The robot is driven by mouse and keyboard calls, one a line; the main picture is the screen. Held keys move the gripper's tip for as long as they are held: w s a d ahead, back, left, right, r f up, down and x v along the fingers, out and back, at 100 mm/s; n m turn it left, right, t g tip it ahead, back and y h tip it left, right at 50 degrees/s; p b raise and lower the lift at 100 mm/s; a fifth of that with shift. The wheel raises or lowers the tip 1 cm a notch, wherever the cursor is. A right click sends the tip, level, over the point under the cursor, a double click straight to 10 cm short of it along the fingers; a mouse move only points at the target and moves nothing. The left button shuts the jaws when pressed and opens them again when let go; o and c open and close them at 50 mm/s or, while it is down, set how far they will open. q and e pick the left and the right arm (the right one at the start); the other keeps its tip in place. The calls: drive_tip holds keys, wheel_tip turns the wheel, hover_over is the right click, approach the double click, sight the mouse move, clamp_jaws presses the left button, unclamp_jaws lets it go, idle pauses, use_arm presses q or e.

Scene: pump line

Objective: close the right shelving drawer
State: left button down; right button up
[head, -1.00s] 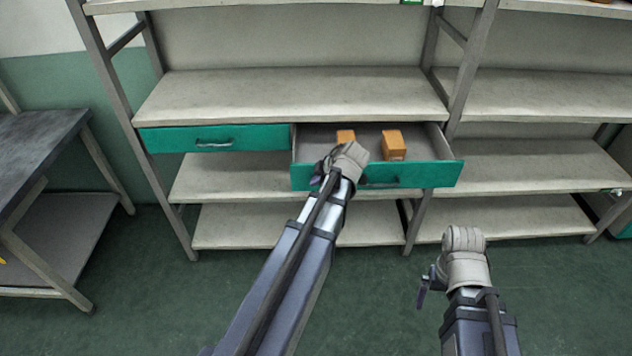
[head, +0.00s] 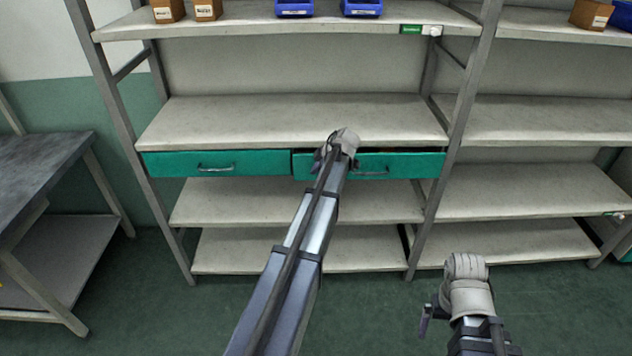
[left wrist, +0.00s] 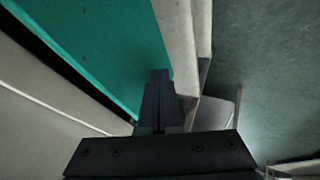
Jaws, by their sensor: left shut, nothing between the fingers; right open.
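The right shelving drawer (head: 410,166) has a teal front with a grey handle (head: 371,172) and looks almost level with the left drawer. A thin dark strip shows along its top edge; I cannot tell whether it is fully flush. My left gripper (head: 341,145) is at the left part of this drawer front, its fingertips hidden in the head view. In the left wrist view its fingers (left wrist: 158,98) are shut and empty, against or very near the teal drawer front (left wrist: 110,45). My right gripper (head: 466,270) is open, low and away from the shelving.
The closed left drawer (head: 217,163) is beside it. Bare shelves (head: 290,118) lie above and below. Blue bins (head: 362,8) and brown boxes (head: 208,10) stand on the top shelf. A grey table (head: 40,165) stands at left.

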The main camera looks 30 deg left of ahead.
use_arm(q)
drive_tip(key=w+a, duration=0.1)
drive_tip(key=w, duration=0.2)
drive_tip(key=shift+a, duration=0.4)
drive_tip(key=shift+w+a+r, duration=0.1)
drive_tip(key=shift+w+a, duration=0.05)
drive_tip(key=shift+w, duration=0.05)
use_arm(e)
drive_tip(key=shift+d, duration=0.1)
